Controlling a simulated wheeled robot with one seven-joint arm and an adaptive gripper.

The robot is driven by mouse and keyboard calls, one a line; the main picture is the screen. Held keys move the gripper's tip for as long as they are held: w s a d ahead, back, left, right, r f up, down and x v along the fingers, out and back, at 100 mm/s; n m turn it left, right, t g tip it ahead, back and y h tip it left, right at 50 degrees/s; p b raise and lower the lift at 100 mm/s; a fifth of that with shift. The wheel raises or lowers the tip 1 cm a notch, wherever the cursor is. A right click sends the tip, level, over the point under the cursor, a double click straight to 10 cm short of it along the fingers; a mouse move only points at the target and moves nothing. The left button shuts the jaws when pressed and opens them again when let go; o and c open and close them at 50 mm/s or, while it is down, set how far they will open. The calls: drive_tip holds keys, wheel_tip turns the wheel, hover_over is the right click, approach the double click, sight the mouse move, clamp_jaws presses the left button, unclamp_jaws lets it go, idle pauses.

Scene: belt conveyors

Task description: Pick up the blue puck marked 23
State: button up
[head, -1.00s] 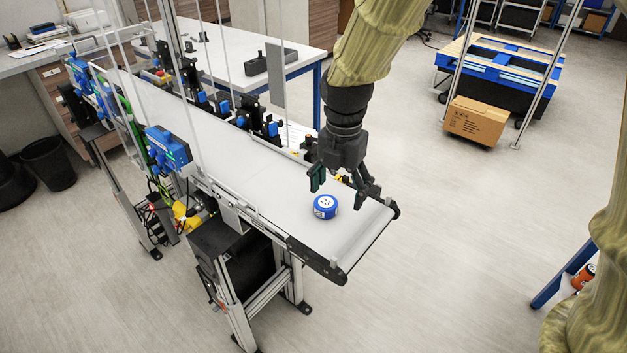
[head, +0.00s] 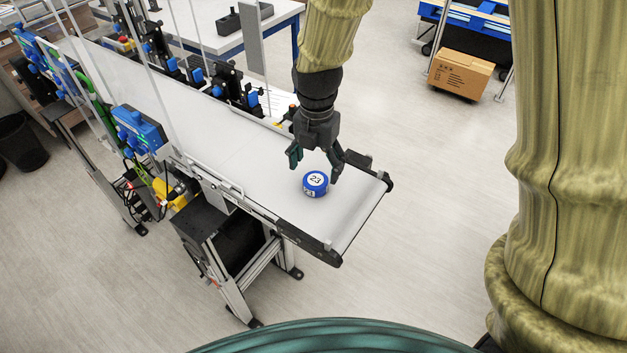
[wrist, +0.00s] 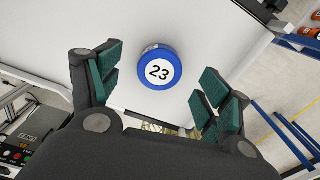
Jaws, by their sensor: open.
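The blue puck marked 23 (head: 315,184) sits on the white belt near the conveyor's right end. Its white top label reads 23, and a further marking shows on its side. My gripper (head: 314,164) is open just above and behind the puck in the head view, with its fingers pointing down. In the wrist view the puck (wrist: 158,69) lies ahead of the gap between the green-padded fingers of my gripper (wrist: 160,84), apart from both. Nothing is held.
The conveyor belt (head: 255,170) is otherwise clear around the puck. Black and blue sensor units (head: 236,92) line its far side, and a blue control box (head: 139,129) stands on its near side. A cardboard box (head: 460,75) is on the floor behind.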

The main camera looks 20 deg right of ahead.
sight(316, 180)
drive_tip(key=shift+f, duration=0.1)
drive_tip(key=shift+s+a+f+p, duration=0.15)
drive_tip(key=shift+s+f+p, duration=0.15)
drive_tip(key=shift+s+p, duration=0.35)
drive_tip(key=shift+s+a+f, duration=0.1)
drive_tip(key=shift+s+f, duration=0.1)
drive_tip(key=shift+f, duration=0.1)
drive_tip(key=f, duration=0.1)
drive_tip(key=w+f+p, duration=0.1)
drive_tip(key=shift+w+f, duration=0.1)
drive_tip(key=shift+f, duration=0.3)
drive_tip(key=shift+s+f, duration=0.1)
drive_tip(key=shift+s, duration=0.15)
drive_tip(key=shift+w, duration=0.1)
drive_tip(key=shift+c, duration=0.7)
drive_tip(key=c, duration=1)
